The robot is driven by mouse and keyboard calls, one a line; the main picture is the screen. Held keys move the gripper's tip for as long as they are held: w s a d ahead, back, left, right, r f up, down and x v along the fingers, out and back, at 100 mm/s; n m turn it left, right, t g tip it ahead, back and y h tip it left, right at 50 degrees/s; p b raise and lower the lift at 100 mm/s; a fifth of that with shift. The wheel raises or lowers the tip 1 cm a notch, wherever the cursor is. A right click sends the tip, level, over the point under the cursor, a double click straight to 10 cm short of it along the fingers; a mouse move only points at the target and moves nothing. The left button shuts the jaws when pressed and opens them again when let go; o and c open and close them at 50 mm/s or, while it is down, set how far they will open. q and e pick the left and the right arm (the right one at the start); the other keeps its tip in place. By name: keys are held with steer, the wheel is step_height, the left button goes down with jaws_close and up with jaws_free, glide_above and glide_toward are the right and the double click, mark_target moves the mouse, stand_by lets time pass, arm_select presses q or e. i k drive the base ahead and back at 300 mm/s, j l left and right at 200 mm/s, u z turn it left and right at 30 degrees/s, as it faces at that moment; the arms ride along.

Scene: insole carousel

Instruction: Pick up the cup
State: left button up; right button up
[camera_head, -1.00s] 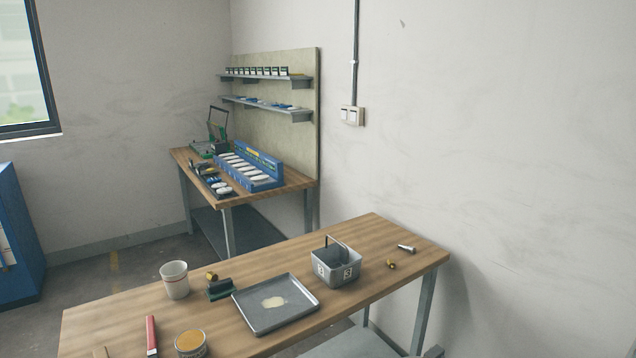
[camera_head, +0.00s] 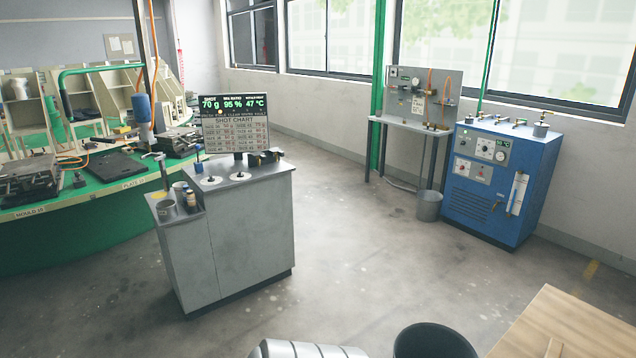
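Neither of my grippers is in view. On the low shelf of the grey cabinet (camera_head: 252,238), left of centre, stands a small grey cup-like container (camera_head: 166,210). A second small container stands just behind it, partly hidden by a small bottle (camera_head: 190,200). I cannot tell whether either is the cup of the task. The white cup with a red band from the earlier view is out of view now. Only a corner of the wooden table (camera_head: 575,330) shows, at the bottom right.
A screen (camera_head: 235,123) stands on the cabinet. A green round carousel (camera_head: 80,238) with moulds fills the left. A blue machine (camera_head: 498,180), a grey bench (camera_head: 408,122) and a bucket (camera_head: 428,205) stand at the back right. A dark bin (camera_head: 434,343) is at the bottom. The middle floor is clear.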

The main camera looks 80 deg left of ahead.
mark_target(181, 192)
steer(key=u, duration=3.5)
steer(key=i+j, duration=0.25)
steer(key=i, duration=0.25)
steer(key=i+j, duration=0.2)
steer(key=i, duration=0.25)
steer(key=i+j, duration=0.25)
steer(key=i, duration=0.25)
steer(key=l+z, duration=0.05)
